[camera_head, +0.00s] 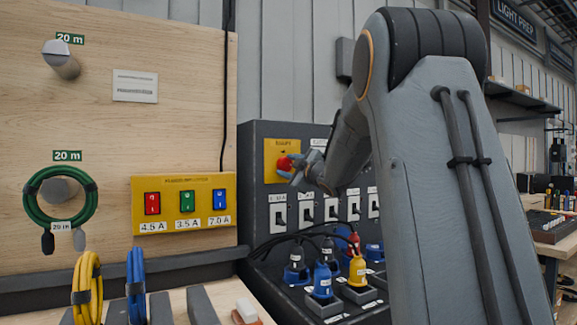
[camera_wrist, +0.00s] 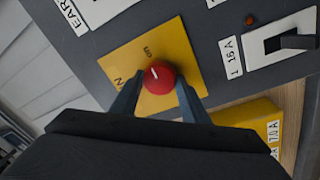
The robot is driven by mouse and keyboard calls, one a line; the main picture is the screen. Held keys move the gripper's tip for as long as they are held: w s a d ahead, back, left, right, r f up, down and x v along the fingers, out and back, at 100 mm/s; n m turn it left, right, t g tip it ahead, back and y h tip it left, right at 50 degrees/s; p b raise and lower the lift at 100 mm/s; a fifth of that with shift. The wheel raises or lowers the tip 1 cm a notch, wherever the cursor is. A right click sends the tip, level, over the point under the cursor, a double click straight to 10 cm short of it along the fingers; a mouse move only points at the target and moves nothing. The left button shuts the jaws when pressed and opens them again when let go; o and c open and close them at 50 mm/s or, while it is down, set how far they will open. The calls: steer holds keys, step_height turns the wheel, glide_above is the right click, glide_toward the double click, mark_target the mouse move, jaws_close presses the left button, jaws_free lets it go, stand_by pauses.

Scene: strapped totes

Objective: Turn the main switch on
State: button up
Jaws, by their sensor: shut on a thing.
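The main switch (camera_head: 284,163) is a red round knob on a yellow plate (camera_head: 272,148) at the top left of the dark grey panel. In the wrist view the red knob (camera_wrist: 159,77) sits between my two fingers, with a short white mark near its middle. My gripper (camera_head: 293,173) reaches in from the right and is shut on the knob; its fingers also show in the wrist view (camera_wrist: 160,92), one on each side. My fingers hide part of the plate.
Below the knob is a row of breaker switches (camera_head: 307,212), with plugs and cables (camera_head: 322,280) in front. A yellow box (camera_head: 183,203) with red, green and blue switches is on the wooden board at left. My arm covers the panel's right side.

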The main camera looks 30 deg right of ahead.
steer(key=o, duration=1.1)
steer(key=shift+c, duration=0.2)
steer(key=shift+s, duration=0.1)
steer(key=s, duration=0.7)
steer(key=shift+s+f+b, duration=0.3)
steer(key=shift+f+b, duration=0.1)
steer(key=shift+b, duration=0.05)
steer(key=shift+d, duration=0.1)
